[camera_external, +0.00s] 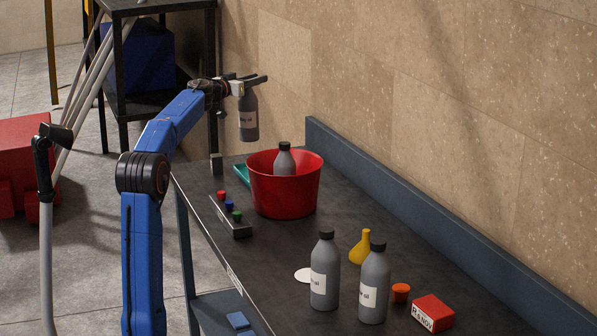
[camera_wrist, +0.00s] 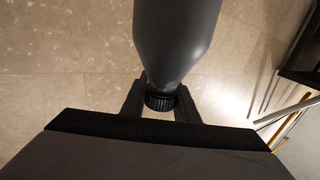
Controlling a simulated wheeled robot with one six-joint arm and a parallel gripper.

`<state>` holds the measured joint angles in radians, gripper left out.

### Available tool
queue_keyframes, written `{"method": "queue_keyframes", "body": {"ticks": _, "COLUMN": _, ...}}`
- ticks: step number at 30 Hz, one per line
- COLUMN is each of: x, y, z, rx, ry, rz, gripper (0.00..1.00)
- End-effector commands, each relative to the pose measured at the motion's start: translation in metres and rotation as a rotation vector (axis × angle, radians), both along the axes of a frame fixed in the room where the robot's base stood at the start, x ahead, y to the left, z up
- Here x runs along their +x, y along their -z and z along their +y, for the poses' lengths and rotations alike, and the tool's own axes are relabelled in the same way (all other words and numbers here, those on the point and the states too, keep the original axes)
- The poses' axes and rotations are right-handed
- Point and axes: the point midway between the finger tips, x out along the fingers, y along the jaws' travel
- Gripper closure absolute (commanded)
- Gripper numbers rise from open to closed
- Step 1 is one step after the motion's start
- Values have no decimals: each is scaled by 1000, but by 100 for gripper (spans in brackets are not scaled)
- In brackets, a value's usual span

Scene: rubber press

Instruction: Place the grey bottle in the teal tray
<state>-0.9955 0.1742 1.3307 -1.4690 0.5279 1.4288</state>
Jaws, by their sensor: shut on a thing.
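My gripper (camera_external: 243,83) is shut on a grey bottle (camera_external: 247,118) at its neck and holds it upright, high above the far end of the bench. In the wrist view the bottle (camera_wrist: 177,38) shows with its black cap between the two fingers (camera_wrist: 161,102). The teal tray (camera_external: 241,175) lies on the bench below, mostly hidden behind a red bucket (camera_external: 285,197). The held bottle is apart from the tray and the bucket.
Another grey bottle (camera_external: 285,160) stands in or behind the bucket. Two more bottles (camera_external: 325,283) (camera_external: 374,290) stand nearer, beside a yellow funnel-shaped thing (camera_external: 361,248), an orange cup (camera_external: 401,292) and a red box (camera_external: 433,313). A button box (camera_external: 236,229) sits at the left edge.

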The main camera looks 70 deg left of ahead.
Motion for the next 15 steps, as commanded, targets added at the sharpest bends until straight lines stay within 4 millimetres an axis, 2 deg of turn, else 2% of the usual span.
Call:
{"method": "queue_keyframes", "body": {"ticks": 9, "x": 45, "y": 1, "z": -5, "rx": -6, "ry": 296, "rz": -13, "gripper": 100}}
{"method": "queue_keyframes", "body": {"ticks": 15, "x": 61, "y": 9, "z": -14, "rx": -4, "ry": 513, "rz": -15, "gripper": 100}}
